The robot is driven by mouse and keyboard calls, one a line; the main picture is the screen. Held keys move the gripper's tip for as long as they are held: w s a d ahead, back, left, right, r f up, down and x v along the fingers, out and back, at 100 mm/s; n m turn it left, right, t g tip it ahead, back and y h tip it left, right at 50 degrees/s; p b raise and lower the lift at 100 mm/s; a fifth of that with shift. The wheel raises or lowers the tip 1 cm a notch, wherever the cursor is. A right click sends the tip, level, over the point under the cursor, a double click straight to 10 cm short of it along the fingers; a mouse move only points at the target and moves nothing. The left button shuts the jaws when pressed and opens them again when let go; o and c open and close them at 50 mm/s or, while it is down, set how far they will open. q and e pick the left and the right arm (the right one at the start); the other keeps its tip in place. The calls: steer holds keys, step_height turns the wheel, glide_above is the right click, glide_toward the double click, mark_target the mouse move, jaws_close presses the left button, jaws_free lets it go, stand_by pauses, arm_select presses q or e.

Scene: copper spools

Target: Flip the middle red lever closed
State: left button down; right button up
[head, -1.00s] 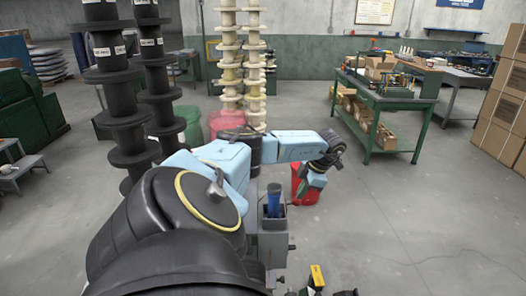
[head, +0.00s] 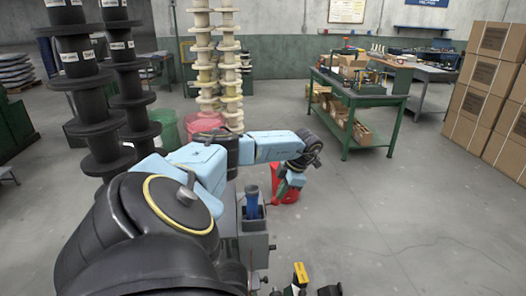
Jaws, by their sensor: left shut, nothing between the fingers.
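My left arm reaches from the lower left across the middle of the head view. Its gripper (head: 285,190) hangs at the end of the light-blue wrist, small in the picture, shut and empty. Red shows directly around and behind the gripper; it looks like a red bin (head: 291,194) on the floor. I cannot make out a middle red lever or whether one is open or closed. A grey machine (head: 252,240) with a blue cylinder (head: 252,203) in its top stands just left of the gripper, partly hidden by my arm. My right gripper is not in view.
Black spool stacks (head: 127,90) stand at left and pale spool stacks (head: 205,70) behind the arm. A green workbench (head: 365,100) and cardboard boxes (head: 490,90) are at right. A small yellow part (head: 300,272) shows at the bottom. The floor at right is clear.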

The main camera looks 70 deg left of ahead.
arm_select(q)
steer(key=w+d+v, duration=0.1)
steer(key=w+v, duration=0.1)
steer(key=v, duration=1)
steer(key=shift+f+p, duration=0.2)
steer(key=shift+p, duration=0.2)
steer(key=shift+a, duration=0.1)
